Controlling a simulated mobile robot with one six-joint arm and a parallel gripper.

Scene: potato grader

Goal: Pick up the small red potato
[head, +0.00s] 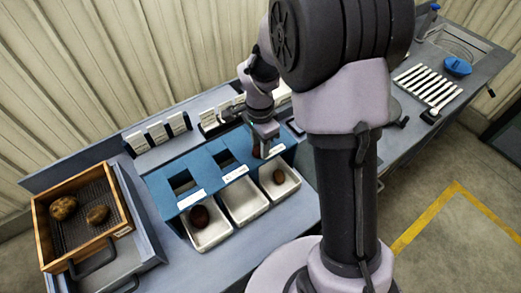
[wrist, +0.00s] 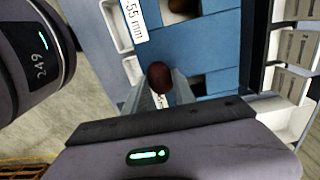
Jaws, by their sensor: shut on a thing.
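My gripper (head: 264,144) is over the right end of the blue grader (head: 208,169) in the head view. In the wrist view, my gripper (wrist: 159,90) is shut on a small dark red potato (wrist: 160,76) held between the two fingertips. In the head view, a bit of this potato (head: 256,151) seems to show beside the fingers; the arm hides much of that spot. Below the gripper is blue panel; whether the potato touches it, I cannot tell.
White trays stand before the grader: the left holds a dark red potato (head: 199,216), the middle looks empty, the right holds a brown potato (head: 279,177). A wooden crate (head: 122,228) with two brown potatoes is at left. White cards (head: 157,132) stand behind.

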